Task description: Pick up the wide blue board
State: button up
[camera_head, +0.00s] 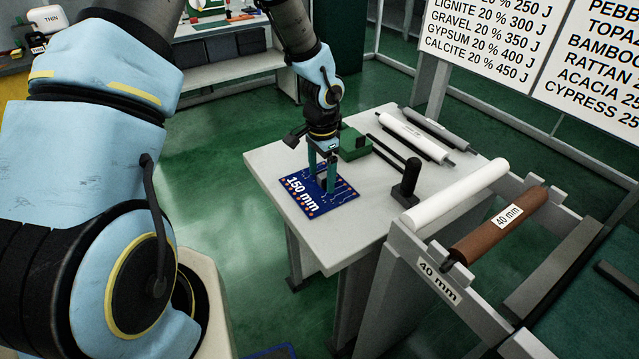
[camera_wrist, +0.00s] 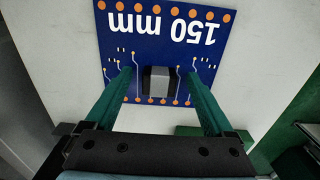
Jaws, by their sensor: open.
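The wide blue board (camera_head: 305,200) lies flat near the left edge of the light table, marked "150 mm" with orange dots along its edges. It also fills the upper middle of the wrist view (camera_wrist: 165,50). A grey block (camera_wrist: 158,82) stands on the board. My gripper (camera_head: 325,178) is above the board, pointing down. In the wrist view its green fingers (camera_wrist: 158,88) are spread on either side of the grey block, with gaps visible on both sides. Whether the fingertips touch the board cannot be told.
A green block (camera_head: 354,143) sits on the table (camera_head: 345,235) just behind my gripper. A black upright handle (camera_head: 406,183) and several rollers lie to the right. A rack (camera_head: 440,275) with a brown "40 mm" roller (camera_head: 495,230) stands at the right front. The table's front is clear.

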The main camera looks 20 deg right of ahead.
jog(key=shift+c, duration=0.4)
grip_shut()
dwell(0.4)
